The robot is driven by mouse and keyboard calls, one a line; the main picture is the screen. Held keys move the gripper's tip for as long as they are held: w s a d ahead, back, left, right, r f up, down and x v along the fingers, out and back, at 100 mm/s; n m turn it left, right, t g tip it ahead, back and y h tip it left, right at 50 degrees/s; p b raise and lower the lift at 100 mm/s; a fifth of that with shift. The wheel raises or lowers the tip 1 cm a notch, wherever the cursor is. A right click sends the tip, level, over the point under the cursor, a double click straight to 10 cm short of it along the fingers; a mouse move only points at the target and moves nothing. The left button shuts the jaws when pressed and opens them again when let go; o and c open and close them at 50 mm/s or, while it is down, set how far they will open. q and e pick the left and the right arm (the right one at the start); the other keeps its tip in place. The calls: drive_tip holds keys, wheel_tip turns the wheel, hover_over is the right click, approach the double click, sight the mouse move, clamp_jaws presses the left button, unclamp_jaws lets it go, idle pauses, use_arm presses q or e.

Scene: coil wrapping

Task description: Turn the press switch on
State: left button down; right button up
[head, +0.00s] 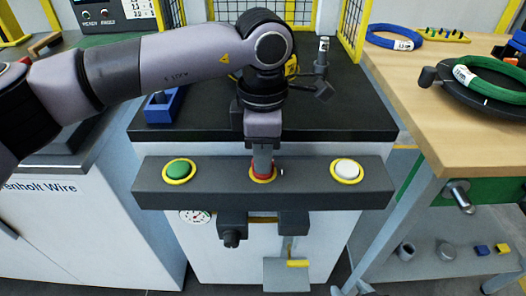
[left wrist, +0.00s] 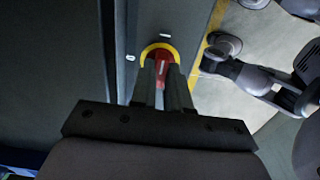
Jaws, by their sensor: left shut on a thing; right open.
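The press switch is a red knob (head: 263,172) in a yellow ring at the middle of a dark grey control bar (head: 220,192). It also shows in the left wrist view (left wrist: 161,56), with its yellow ring around it. My left gripper (head: 262,163) points down from above and is shut on the red knob, a finger on each side. In the left wrist view the fingertips (left wrist: 160,74) reach the knob and partly cover it. My right gripper cannot be made out in either view.
A green button (head: 178,170) is left of the switch and a white button (head: 346,169) is right. The black press table (head: 350,118) carries a blue holder (head: 163,106) and a dark upright tool (head: 322,68). A wooden table (head: 425,105) with green cable (head: 493,83) stands right.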

use_arm(q)
drive_tip(key=c, duration=1.1)
unclamp_jaws()
drive_tip(key=shift+r+p, duration=0.4)
drive_tip(key=shift+r, duration=3.25)
drive_tip(key=shift+s, duration=0.1)
